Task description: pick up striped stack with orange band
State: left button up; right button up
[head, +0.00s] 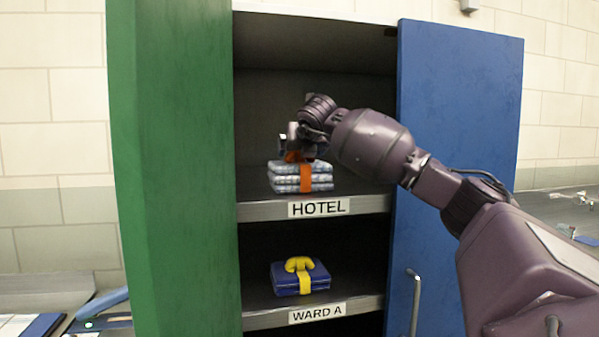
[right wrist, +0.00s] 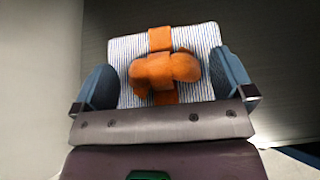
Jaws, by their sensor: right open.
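The striped stack with the orange band (head: 286,181) lies folded on the shelf labelled HOTEL. In the right wrist view the striped stack (right wrist: 204,38) shows its top, with an orange band and a bulging orange grip (right wrist: 165,72) in the middle. My right gripper (head: 296,150) is just above the stack in the head view. In the right wrist view its two blue-grey fingers (right wrist: 165,85) stand apart on either side of the orange grip, with nothing clamped between them. The gripper hides part of the grip in the head view. My left gripper is not in view.
A blue stack with a yellow band (head: 285,281) lies on the WARD A shelf (head: 262,318) below. The HOTEL shelf (head: 262,211) runs between an open green door (head: 175,170) and an open blue door (head: 460,100). The shelf above the gripper is empty.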

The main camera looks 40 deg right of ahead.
jog(key=shift+w, duration=0.1)
jog(key=c, duration=1.4)
jog(key=shift+c, duration=0.4)
jog(key=shift+r, duration=0.15)
